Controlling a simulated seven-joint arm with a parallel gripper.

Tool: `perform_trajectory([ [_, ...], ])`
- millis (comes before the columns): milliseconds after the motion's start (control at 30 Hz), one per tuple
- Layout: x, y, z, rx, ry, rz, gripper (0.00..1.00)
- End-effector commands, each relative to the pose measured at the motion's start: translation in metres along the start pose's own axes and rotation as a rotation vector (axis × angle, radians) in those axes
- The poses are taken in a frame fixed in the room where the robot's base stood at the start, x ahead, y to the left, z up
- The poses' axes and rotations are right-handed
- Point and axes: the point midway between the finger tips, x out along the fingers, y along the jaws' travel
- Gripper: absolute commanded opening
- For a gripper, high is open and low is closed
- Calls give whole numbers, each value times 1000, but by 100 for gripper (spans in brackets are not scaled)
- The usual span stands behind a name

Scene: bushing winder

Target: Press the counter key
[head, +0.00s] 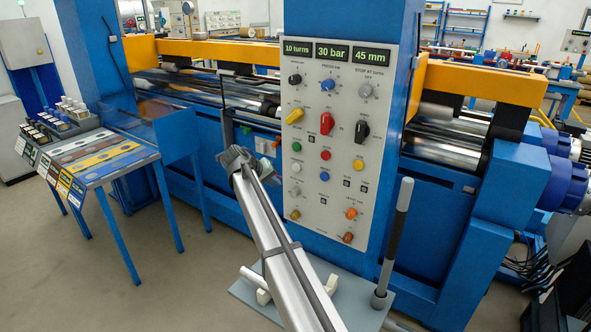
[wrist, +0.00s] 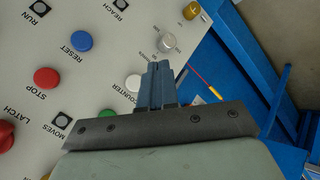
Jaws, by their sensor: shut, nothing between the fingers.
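The counter key is a round white button on the grey control panel (head: 342,215), at its left side below a green button. It shows in the head view (head: 295,164) and, by the COUNTER label, in the wrist view (wrist: 134,82). My gripper (wrist: 158,72) is shut and empty; its blue-grey fingers appear just right of the white button in the wrist view, partly covering the label area. In the head view my gripper (head: 238,160) is left of the panel edge. I cannot tell its exact gap to the panel; no contact with the key shows.
Green (wrist: 106,115), red (wrist: 46,78) and blue (wrist: 82,42) buttons and a silver knob (wrist: 170,42) surround the key. A lever (head: 396,240) stands in front of the panel's lower right. A sloping table (head: 165,150) stands left, with open floor before it.

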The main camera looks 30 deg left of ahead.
Motion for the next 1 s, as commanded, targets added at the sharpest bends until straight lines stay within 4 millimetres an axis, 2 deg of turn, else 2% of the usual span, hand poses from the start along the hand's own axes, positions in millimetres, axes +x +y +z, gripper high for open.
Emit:
perform_trajectory([
  [267,9,6,-7,0,-1,0,0],
  [800,51,36,-38,0,-1,0,0],
  [1000,60,43,-44,0,0,0,0],
])
